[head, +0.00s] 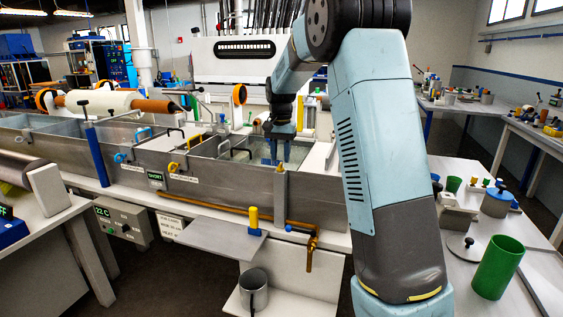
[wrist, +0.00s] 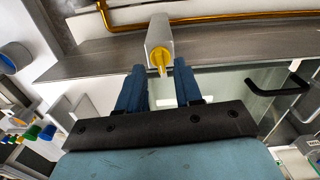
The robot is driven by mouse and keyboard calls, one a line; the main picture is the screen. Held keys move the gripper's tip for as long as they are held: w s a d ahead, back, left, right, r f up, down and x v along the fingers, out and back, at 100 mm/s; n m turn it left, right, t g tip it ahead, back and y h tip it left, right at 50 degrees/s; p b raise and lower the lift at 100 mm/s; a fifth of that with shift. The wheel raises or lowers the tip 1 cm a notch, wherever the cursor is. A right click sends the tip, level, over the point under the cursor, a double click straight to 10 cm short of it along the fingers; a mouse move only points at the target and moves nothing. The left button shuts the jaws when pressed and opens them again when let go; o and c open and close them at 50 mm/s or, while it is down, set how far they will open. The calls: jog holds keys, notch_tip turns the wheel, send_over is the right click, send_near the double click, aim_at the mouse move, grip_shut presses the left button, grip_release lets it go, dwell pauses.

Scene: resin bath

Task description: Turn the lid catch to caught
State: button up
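In the wrist view, a pale grey block (wrist: 159,35) sits at the metal bath rim with a small yellow lever (wrist: 160,61) on its end; this looks like the lid catch. In the head view, a grey upright block (head: 280,184) on the bath's front wall seems to be the same part; its lever is not clear there. My gripper (wrist: 160,72) has its blue fingers apart, with the lever at the gap between the tips and space on both sides. In the head view, my gripper (head: 277,155) points down over the bath, just behind the block. Whether the catch is caught cannot be told.
The long metal bath (head: 215,185) has several compartments with coloured handles. A copper pipe (head: 225,207) runs along its front. A black handle (wrist: 277,88) lies right of my fingers. A green cup (head: 498,268) and other items stand on the right bench.

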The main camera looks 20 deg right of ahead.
aim_at(281, 164)
notch_tip(281, 164, up, 11)
dwell(0.4)
jog(key=s+d+r+n+t, duration=0.1)
jog(key=s+r, duration=0.1)
jog(key=s, duration=0.8)
jog(key=s+r+n+t, duration=0.2)
jog(key=s+r, duration=0.1)
jog(key=s, duration=0.7)
jog(key=s+f+n+t, duration=0.1)
jog(key=s+f, duration=0.2)
jog(key=s, duration=0.7)
jog(key=s+f+n+t, duration=0.1)
jog(key=s+f, duration=0.3)
jog(key=s, duration=0.6)
jog(key=shift+f+n+t, duration=0.3)
jog(key=shift+n, duration=0.1)
